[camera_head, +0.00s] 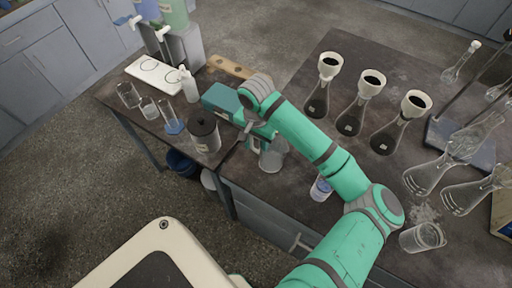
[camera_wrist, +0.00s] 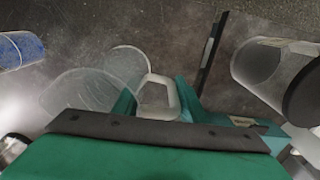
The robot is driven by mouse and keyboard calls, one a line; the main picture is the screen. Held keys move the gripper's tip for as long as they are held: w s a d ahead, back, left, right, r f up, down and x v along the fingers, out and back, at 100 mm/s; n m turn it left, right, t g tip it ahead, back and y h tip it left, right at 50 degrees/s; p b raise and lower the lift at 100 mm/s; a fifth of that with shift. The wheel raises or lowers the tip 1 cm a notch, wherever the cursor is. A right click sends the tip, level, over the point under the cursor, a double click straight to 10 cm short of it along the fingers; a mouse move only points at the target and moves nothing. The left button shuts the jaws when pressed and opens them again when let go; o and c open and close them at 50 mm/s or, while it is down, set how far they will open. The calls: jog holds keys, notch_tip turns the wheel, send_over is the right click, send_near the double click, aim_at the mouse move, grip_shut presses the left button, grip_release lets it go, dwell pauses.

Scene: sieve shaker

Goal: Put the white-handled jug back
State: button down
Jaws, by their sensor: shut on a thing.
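The white-handled jug is a clear vessel (camera_head: 272,157) below my gripper (camera_head: 258,137) in the head view, by the near left edge of the dark table. In the wrist view its pale handle (camera_wrist: 158,97) sits between the two green fingers of my gripper (camera_wrist: 158,92), which are shut on it. The clear jug body (camera_wrist: 85,92) spreads to the left of the fingers. My gripper hides part of the jug in the head view. I cannot tell whether its base touches the table.
A black-topped canister (camera_head: 205,133) stands close left of the jug. A blue-labelled cup (camera_head: 321,187) stands to its right. Funnel-topped flasks (camera_head: 349,118) stand farther right. Small beakers (camera_head: 149,107) and a white bottle (camera_head: 188,86) stand on the left bench.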

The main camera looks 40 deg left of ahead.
jog(key=shift+f, duration=0.65)
jog(key=shift+f, duration=0.1)
jog(key=c, duration=1.1)
grip_release()
notch_tip(320, 180, up, 12)
jog(key=shift+r, duration=0.1)
